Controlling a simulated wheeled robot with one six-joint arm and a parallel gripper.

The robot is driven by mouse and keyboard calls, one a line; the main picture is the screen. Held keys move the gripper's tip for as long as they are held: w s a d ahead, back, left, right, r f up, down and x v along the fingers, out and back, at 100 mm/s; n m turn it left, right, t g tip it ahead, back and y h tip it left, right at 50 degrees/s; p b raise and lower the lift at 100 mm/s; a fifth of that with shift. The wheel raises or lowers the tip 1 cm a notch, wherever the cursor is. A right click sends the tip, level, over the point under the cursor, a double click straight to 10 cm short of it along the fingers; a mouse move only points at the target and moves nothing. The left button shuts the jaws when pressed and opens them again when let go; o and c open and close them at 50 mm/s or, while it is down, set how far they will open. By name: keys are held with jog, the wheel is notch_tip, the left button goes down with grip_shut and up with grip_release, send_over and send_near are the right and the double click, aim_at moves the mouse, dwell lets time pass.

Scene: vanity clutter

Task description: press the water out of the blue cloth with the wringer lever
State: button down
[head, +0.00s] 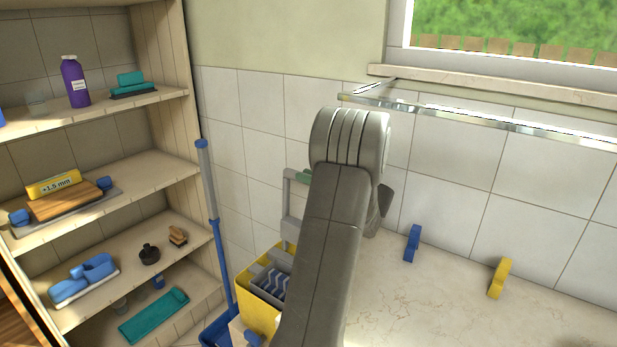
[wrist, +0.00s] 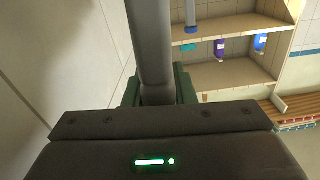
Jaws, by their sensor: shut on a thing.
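The yellow bucket (head: 258,312) stands at the bottom centre of the head view with a grey wringer on top. The blue-and-white striped cloth (head: 272,285) shows in the wringer, partly hidden by my arm. The grey wringer lever (head: 290,207) rises above the bucket and bends into a handle at its top. My gripper (head: 303,177) is at that handle, mostly hidden behind my arm, with a green finger showing. In the wrist view my gripper (wrist: 157,94) is shut on the grey lever bar (wrist: 150,40).
A blue-and-grey pole (head: 217,230) leans left of the bucket, by a shelf unit (head: 172,170) holding bottles and brushes. A metal rail (head: 480,120) crosses the tiled wall. A blue clip (head: 412,243) and a yellow clip (head: 499,278) are on the right; the pale surface around them is clear.

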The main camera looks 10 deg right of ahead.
jog(key=s+a+f+n+b, duration=0.3)
jog(key=s+a+b, duration=0.3)
jog(key=s+a, duration=0.1)
jog(key=s+a+f+n+b, duration=0.3)
jog(key=s+a+f+b, duration=0.1)
jog(key=s+a+b, duration=0.2)
jog(key=shift+s+a, duration=0.9)
jog(key=shift+s, duration=0.05)
jog(key=c, duration=1.2)
grip_release()
jog(key=shift+w+d, duration=0.1)
jog(key=shift+r, duration=0.1)
notch_tip(320, 180, up, 10)
jog(key=p, duration=0.3)
